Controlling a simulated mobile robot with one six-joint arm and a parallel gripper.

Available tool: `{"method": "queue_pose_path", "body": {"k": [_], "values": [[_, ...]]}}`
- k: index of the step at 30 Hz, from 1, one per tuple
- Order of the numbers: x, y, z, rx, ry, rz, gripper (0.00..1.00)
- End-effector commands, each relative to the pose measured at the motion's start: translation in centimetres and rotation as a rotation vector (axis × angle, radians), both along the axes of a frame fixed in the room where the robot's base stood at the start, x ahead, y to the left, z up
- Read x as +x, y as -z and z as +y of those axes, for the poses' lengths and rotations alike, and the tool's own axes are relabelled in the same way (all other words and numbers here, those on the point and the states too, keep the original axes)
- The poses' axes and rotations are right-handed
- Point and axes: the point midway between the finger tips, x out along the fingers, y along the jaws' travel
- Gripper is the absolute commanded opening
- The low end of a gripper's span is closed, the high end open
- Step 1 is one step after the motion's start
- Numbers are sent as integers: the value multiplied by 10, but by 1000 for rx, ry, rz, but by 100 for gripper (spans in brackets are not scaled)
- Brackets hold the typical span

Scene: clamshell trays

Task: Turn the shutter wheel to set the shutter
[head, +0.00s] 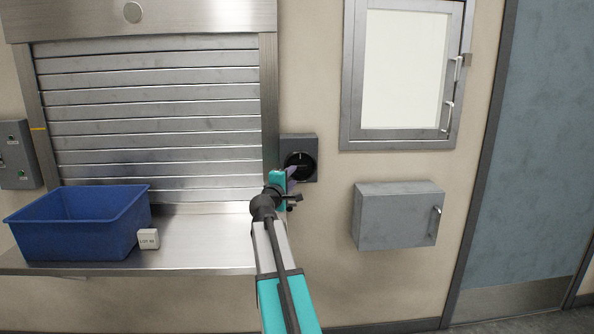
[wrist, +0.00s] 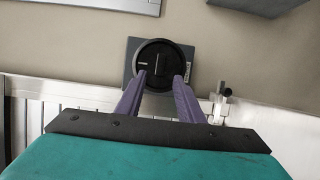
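The shutter wheel (head: 300,160) is a round black dial on a grey wall box, right of the shutter. In the wrist view the wheel (wrist: 160,57) faces me, with a dark raised bar across its middle and a pale mark to its left. The slatted metal shutter (head: 150,110) hangs down to near the steel counter. My gripper (wrist: 160,77) is open, its two purple fingers apart, with the tips overlapping the lower part of the wheel. I cannot tell whether they touch it. In the head view my arm partly hides the gripper (head: 292,174).
A blue bin (head: 80,232) and a small white labelled block (head: 148,239) sit on the counter (head: 200,245). A grey box (head: 398,216) and a framed hatch (head: 350,125) with handles are on the wall to the right. A grey control box (head: 18,160) is at far left.

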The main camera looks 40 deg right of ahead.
Motion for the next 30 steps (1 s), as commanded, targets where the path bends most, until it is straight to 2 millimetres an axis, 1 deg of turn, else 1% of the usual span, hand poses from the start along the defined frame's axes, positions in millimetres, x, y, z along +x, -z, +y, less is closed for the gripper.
{"method": "queue_pose_path", "body": {"k": [1,6,21,25,30], "values": [[4,-1,-6,0,1,0,34],[12,-1,-21,0,0,0,34],[34,-1,-62,0,-1,0,34],[37,0,-68,0,-1,0,34],[38,0,-71,0,-1,0,34]]}}
